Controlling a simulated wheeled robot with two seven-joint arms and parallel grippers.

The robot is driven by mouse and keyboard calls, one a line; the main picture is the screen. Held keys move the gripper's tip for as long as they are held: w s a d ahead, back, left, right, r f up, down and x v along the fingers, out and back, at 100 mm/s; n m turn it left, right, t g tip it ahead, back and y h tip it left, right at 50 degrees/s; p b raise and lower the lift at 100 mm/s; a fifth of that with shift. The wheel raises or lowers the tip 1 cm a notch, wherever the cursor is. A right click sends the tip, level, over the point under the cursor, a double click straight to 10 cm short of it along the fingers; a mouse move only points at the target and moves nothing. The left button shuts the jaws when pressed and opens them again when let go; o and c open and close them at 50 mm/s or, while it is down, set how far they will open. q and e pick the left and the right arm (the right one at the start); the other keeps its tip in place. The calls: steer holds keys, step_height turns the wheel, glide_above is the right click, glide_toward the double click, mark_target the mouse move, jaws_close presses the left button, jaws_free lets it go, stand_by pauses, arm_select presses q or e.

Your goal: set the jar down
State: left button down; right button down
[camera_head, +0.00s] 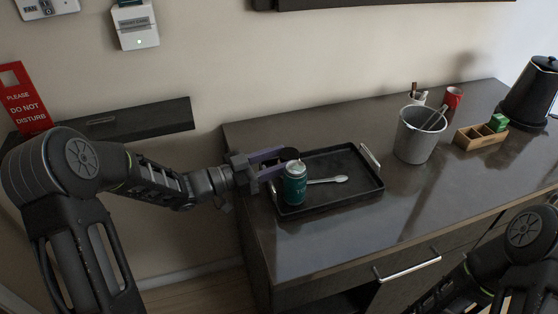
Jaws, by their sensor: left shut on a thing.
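The jar (294,186) is teal with a pale metallic lid and stands upright at the left part of the black tray (345,201). My left gripper (283,171) comes in from the left and is shut on the jar near its top. The jar's base is over or on the tray floor; I cannot tell whether it touches. A silver spoon (328,181) lies in the tray just right of the jar. My right arm shows at the lower right, but its gripper is out of the picture.
The dark vanity top (340,246) is clear in front of the tray. To the right stand a grey ice bucket (412,142) with tongs, a red can (452,98), a wooden caddy (480,138) and a black kettle (532,95). A dark shelf (150,118) is at the left wall.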

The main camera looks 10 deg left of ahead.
arm_select(q)
steer(key=c, duration=1.2)
jaws_free()
steer(key=shift+s+f, duration=0.2)
steer(key=shift+f, duration=0.5)
steer(key=o, duration=0.4)
steer(key=shift+f, duration=0.15)
steer(key=shift+o, duration=0.2)
steer(key=shift+r+p, duration=0.3)
steer(key=shift+r, duration=0.05)
steer(key=shift+r+p, duration=0.4)
steer(key=b+v, duration=0.2)
steer(key=v, duration=0.9)
steer(key=shift+s+a+r, duration=0.2)
steer(key=shift+a+r, duration=0.1)
